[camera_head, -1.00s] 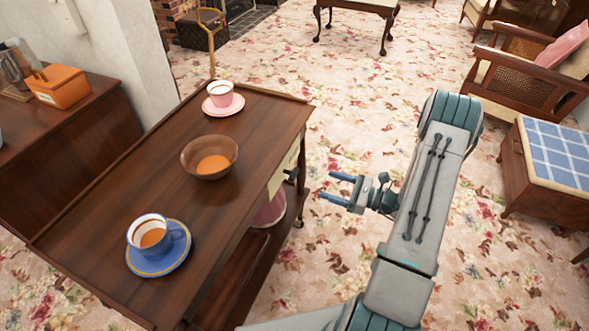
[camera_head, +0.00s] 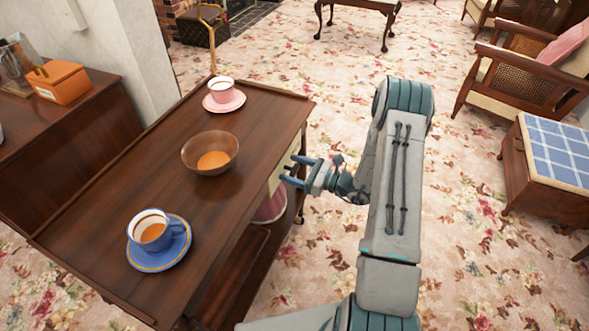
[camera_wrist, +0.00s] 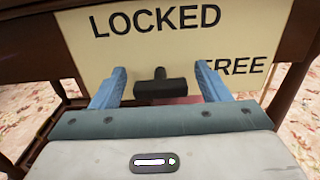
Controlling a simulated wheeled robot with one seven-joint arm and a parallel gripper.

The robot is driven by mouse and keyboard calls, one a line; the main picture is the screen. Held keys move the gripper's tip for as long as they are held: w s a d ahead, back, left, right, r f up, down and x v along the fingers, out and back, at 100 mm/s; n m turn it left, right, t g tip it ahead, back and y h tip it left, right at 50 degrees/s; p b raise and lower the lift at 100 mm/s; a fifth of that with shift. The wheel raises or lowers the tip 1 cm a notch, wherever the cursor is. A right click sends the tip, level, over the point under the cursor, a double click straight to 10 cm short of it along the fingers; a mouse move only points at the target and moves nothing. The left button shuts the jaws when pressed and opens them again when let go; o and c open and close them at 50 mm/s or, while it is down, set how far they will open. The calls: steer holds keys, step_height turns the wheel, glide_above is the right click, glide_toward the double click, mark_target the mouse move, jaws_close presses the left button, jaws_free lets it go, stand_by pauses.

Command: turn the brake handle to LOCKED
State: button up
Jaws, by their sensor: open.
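The brake handle (camera_wrist: 160,87) is a black T-shaped lever in the wrist view, in front of a cream plate (camera_wrist: 90,50). The plate reads LOCKED above the handle and FREE to its right. The handle's stem points up and its crossbar lies level. My gripper (camera_wrist: 158,85) is open, with one blue finger on each side of the handle and gaps between. In the head view my gripper (camera_head: 290,170) is at the right side of the wooden trolley (camera_head: 95,225), where the fingers hide the handle.
On the trolley stand a blue cup on a saucer (camera_head: 152,232), a brown bowl (camera_head: 210,153) and a pink cup (camera_head: 222,91). A stool with a checked cushion (camera_head: 558,150) stands at the right. The carpet right of the trolley is mostly open.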

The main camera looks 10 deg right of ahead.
steer(key=shift+c, duration=0.3)
steer(key=c, duration=0.9)
steer(key=shift+c, duration=0.2)
